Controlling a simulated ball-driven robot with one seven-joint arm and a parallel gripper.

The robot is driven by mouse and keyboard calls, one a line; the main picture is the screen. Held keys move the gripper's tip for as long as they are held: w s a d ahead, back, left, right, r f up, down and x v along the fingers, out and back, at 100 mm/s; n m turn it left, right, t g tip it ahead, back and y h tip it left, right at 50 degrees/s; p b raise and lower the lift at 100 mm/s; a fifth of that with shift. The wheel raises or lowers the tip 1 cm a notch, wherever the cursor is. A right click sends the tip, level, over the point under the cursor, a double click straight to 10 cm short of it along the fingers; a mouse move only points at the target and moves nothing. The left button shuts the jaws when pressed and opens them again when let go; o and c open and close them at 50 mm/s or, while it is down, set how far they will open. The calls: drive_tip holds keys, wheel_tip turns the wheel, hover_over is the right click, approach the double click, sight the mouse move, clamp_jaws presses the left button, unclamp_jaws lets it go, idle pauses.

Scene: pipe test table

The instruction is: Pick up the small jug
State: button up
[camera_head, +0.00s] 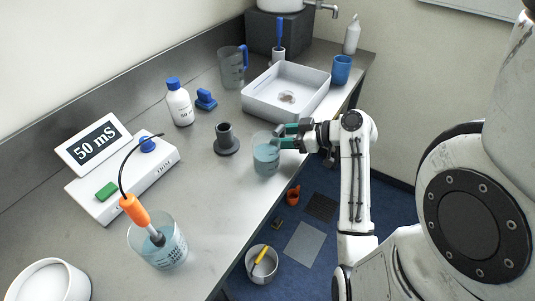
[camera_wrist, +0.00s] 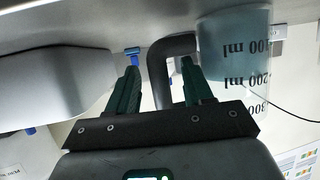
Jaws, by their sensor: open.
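The small jug (camera_head: 266,158) is a clear vessel with blue-green liquid. It stands upright near the front edge of the steel bench. In the wrist view the jug (camera_wrist: 235,45) shows ml markings and a dark curved handle (camera_wrist: 157,75). My gripper (camera_head: 276,137) reaches in from the right at the height of the jug's upper part. In the wrist view the green fingers of my gripper (camera_wrist: 160,66) are apart, and part of the handle shows between them. I cannot tell whether either finger touches it. In the head view the handle is hidden by the fingers.
A white tray (camera_head: 258,108) stands behind the jug. A dark round stand (camera_head: 226,140) is close on its left. A beaker with an orange probe (camera_head: 132,208) and a meter (camera_head: 148,178) are at front left. A larger jug (camera_head: 231,68) is farther back. A bucket (camera_head: 264,268) is on the floor.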

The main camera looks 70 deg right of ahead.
drive_tip(key=shift+x, duration=1.2)
drive_tip(key=shift+c, duration=0.5)
clamp_jaws()
